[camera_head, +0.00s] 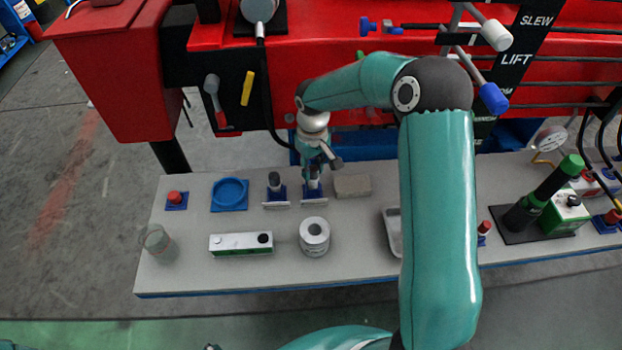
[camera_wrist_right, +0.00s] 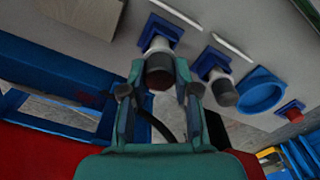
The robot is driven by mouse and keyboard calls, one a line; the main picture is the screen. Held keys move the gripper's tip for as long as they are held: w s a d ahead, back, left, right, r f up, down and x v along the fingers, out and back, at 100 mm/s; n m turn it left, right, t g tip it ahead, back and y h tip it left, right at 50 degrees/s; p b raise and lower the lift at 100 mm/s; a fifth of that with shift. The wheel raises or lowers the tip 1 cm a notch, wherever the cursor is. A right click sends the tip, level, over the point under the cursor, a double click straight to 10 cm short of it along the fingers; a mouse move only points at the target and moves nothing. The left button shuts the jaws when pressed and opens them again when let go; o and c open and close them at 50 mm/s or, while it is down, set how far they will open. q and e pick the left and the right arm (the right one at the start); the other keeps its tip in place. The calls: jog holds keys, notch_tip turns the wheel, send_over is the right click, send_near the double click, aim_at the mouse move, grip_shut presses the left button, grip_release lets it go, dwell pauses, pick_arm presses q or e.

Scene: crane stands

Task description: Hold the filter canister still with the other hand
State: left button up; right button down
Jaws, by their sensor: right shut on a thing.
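A small canister with a dark cap and a pale body (camera_wrist_right: 159,70) stands upright in a blue holder (camera_wrist_right: 163,32) on the bench. My right gripper (camera_wrist_right: 158,78) is shut around it, one finger on each side. In the head view the right gripper (camera_head: 313,172) reaches down onto it from behind and hides much of it. A similar canister (camera_head: 274,182) with a dark top stands in its own blue holder just to the left, apart from the gripper; it also shows in the right wrist view (camera_wrist_right: 222,88). My left gripper is not in view.
The grey bench (camera_head: 180,275) also holds a blue ring dish (camera_head: 229,194), a red button (camera_head: 175,197), a white roll (camera_head: 314,236), a green-white box (camera_head: 241,243), a glass (camera_head: 157,242) and a tan block (camera_head: 352,186). The red crane (camera_head: 330,60) stands behind.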

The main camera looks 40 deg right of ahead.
jog(key=shift+r+p, duration=1.2)
jog(key=shift+r, duration=0.9)
